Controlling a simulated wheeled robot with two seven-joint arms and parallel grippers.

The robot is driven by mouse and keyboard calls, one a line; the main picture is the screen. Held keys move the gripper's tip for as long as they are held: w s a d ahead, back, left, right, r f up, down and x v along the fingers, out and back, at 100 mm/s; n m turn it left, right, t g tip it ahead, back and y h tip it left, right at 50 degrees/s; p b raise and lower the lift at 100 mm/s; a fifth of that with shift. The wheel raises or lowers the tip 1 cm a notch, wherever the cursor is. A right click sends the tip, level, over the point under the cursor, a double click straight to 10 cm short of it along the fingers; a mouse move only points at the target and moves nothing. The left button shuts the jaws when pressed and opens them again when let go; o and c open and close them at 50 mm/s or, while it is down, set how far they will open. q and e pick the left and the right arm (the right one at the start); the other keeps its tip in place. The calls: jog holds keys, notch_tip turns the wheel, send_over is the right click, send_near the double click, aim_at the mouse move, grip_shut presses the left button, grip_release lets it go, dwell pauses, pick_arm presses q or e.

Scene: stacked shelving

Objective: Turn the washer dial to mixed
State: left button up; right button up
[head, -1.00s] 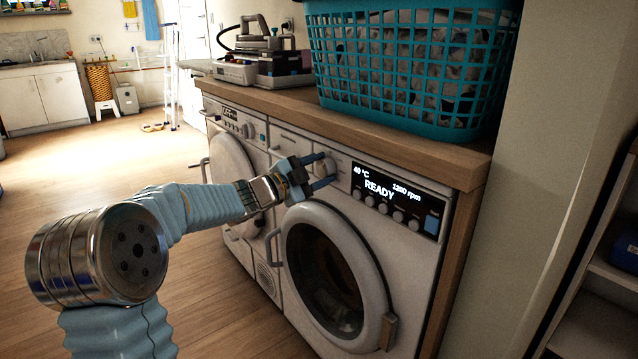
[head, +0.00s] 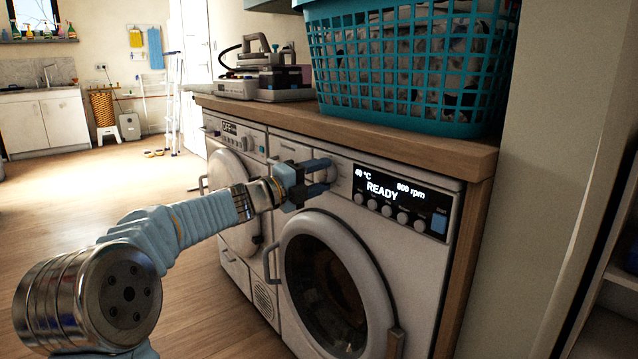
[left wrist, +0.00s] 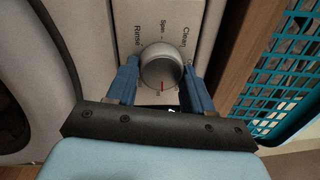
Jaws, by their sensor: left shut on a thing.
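The washer (head: 262,180) in the head view is the white front-loader with a round door; its display (head: 392,194) reads 40 °C, READY and 800 rpm. My left gripper (head: 322,176) is at the dial (head: 331,174) left of the display, shut on it. In the left wrist view the silver dial (left wrist: 161,65) sits between the two blue fingers, with a red mark on its near side. The labels Rinse, Spin and Clean show around its far side; nearer labels are mostly hidden by the gripper. My right gripper is not in view.
A wooden counter (head: 440,148) runs above the washer and carries a teal laundry basket (head: 405,115) and an iron (head: 262,62). A second white machine (head: 228,150) stands to the left. A pale wall panel (head: 560,130) is at the right. The floor at left is open.

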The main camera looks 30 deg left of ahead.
pick_arm(q)
jog(key=shift+m, duration=0.4)
jog(key=o, duration=1)
jog(key=shift+o, duration=0.2)
jog(key=v, duration=1.3)
jog(key=shift+s+a, duration=0.25)
jog(key=shift+s, duration=0.1)
jog(key=shift+f, duration=0.1)
